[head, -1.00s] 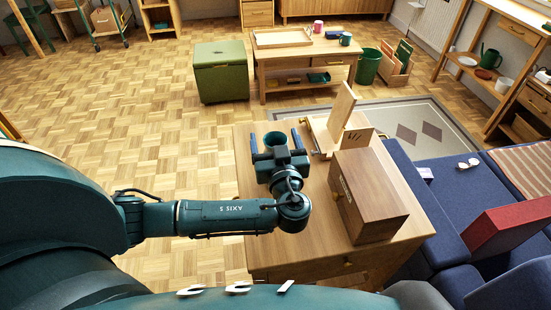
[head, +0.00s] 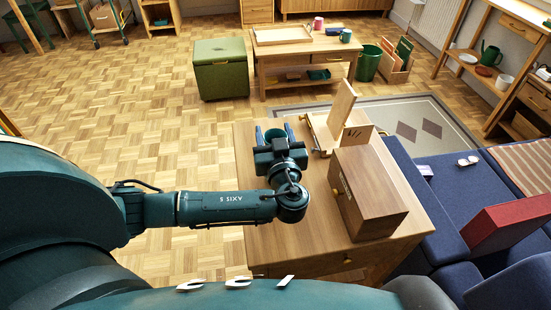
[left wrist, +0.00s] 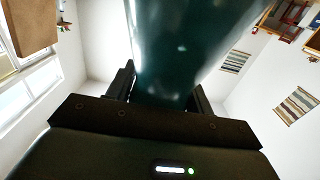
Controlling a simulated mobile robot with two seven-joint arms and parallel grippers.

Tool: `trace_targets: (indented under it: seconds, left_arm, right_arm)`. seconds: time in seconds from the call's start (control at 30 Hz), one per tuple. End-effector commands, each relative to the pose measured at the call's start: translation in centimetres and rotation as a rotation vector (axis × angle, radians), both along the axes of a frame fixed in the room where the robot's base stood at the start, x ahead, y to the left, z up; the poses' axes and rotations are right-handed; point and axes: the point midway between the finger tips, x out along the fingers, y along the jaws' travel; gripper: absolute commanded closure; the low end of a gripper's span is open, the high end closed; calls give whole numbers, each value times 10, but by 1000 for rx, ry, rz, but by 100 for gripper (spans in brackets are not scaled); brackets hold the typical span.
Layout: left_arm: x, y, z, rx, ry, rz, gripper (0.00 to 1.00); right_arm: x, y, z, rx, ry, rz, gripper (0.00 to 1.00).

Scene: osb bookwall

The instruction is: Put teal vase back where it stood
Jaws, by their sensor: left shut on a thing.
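The teal vase (head: 274,135) stands between the fingers of my left gripper (head: 274,134), over the far left part of the wooden cabinet top (head: 318,222). My left gripper is shut on it. In the left wrist view the dark glossy teal body of the vase (left wrist: 180,45) fills the upper middle, between the two fingers. In the head view the gripper body hides most of the vase, so I cannot tell whether its base touches the top. My right gripper is not in view.
A brown wooden box (head: 368,195) with a knob stands to the right on the cabinet top. A wooden stand (head: 332,122) with upright boards is just right of the gripper. A blue sofa (head: 440,215) borders the right side. The top's near left part is clear.

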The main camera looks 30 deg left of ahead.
Motion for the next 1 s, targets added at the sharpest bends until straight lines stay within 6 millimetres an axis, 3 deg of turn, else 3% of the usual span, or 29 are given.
trace_targets:
  seconds: [0.33, 0.63, 1.0]
  left_arm:
    - [0, 0, 0, -1, 1, 0, 100]
    - [0, 0, 7, -3, -4, 0, 100]
    - [0, 0, 75, -5, -7, 0, 100]
  right_arm:
    - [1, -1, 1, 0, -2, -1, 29]
    - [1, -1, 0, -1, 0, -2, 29]
    - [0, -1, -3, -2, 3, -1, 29]
